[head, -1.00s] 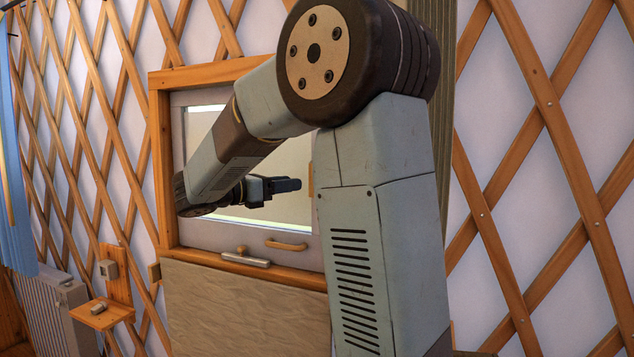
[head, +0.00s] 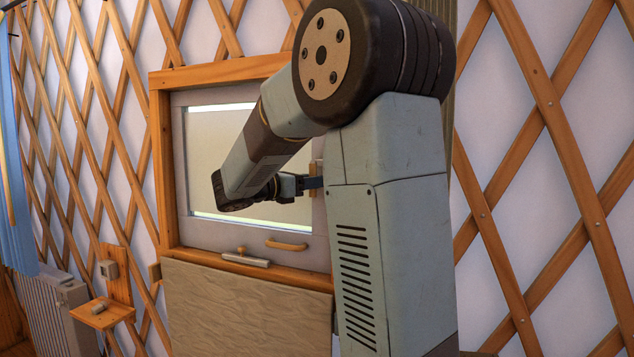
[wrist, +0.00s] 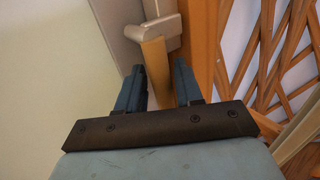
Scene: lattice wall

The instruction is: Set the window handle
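The window handle has a wooden grip (wrist: 155,62) and a light grey mount (wrist: 152,25) in the wrist view. In the head view a small wooden part of it (head: 317,172) shows at the right side of the window (head: 197,228), partly hidden by my arm. My gripper (wrist: 158,70) is open, with one dark blue finger on each side of the grip and gaps visible beside it. In the head view my gripper (head: 314,183) reaches right toward the handle, its tips partly hidden. I cannot tell how deep the grip sits between the fingers.
A metal bar with a wooden knob (head: 245,258) lies along the lower sill, near a curved wooden pull (head: 287,244). A small wooden shelf (head: 103,313) and a radiator (head: 48,305) are at lower left. Lattice (head: 560,150) covers the wall at right.

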